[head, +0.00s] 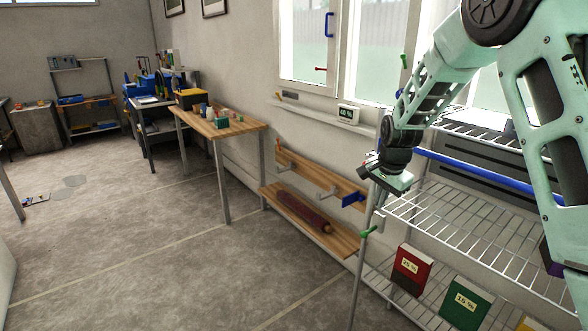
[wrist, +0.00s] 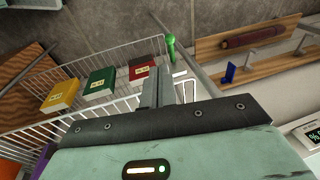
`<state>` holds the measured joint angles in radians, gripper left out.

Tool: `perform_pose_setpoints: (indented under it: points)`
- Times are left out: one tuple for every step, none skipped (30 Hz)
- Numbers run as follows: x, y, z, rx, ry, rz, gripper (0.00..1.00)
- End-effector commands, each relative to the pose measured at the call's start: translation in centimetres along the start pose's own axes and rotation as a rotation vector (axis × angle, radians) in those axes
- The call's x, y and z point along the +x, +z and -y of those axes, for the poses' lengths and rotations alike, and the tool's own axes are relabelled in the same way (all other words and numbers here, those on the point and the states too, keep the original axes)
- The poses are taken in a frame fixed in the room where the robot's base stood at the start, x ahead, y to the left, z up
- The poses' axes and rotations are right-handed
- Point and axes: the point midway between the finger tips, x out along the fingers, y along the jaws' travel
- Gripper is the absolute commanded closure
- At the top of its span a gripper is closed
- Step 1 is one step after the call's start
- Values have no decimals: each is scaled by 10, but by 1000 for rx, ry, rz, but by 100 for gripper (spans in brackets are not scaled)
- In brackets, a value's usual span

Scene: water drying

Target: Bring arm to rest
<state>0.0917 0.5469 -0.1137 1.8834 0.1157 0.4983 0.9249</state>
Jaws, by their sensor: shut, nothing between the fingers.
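My pale green arm hangs in from the upper right in the head view. My gripper (head: 386,181) is beside the left end of the wire rack (head: 450,222), above the floor side of its lower shelf. In the wrist view my gripper (wrist: 166,88) has its two grey fingers together, with nothing held between them. The fingers point toward the rack's corner and a green knob (wrist: 170,47). Contact with the rack cannot be made out.
A red box (head: 411,268) and a green box (head: 466,303) with percentage labels stand on the lower rack shelf. A wall shelf holds a dark red roll (head: 304,213). A humidity display (head: 348,114) sits on the sill. A wooden table (head: 222,128) stands left; the floor between is clear.

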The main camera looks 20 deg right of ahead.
Motion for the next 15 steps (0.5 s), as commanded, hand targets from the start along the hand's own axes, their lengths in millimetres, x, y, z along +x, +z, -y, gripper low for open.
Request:
perform_pose_setpoints:
  points:
    - [0, 1, 0, -3, 0, 1, 100]
    - [-1, 3, 1, -9, -1, 3, 100]
    - [-3, 10, 2, -27, -2, 9, 100]
    - [-6, 17, 3, -49, -4, 16, 100]
    - [-9, 26, 4, -77, -6, 25, 100]
    - [-15, 42, 6, -127, -10, 39, 100]
    - [-21, 57, 6, -174, -13, 54, 100]
    - [-27, 74, 6, -228, -17, 68, 100]
    - [-36, 99, 6, -313, -23, 89, 100]
    - [-44, 119, 4, -381, -28, 105, 100]
    - [-52, 140, 0, -455, -32, 123, 100]
    - [-63, 167, -6, -556, -37, 144, 100]
    - [-70, 186, -12, -633, -41, 159, 100]
    - [-78, 206, -20, -712, -45, 173, 100]
    - [-89, 231, -31, -820, -50, 191, 100]
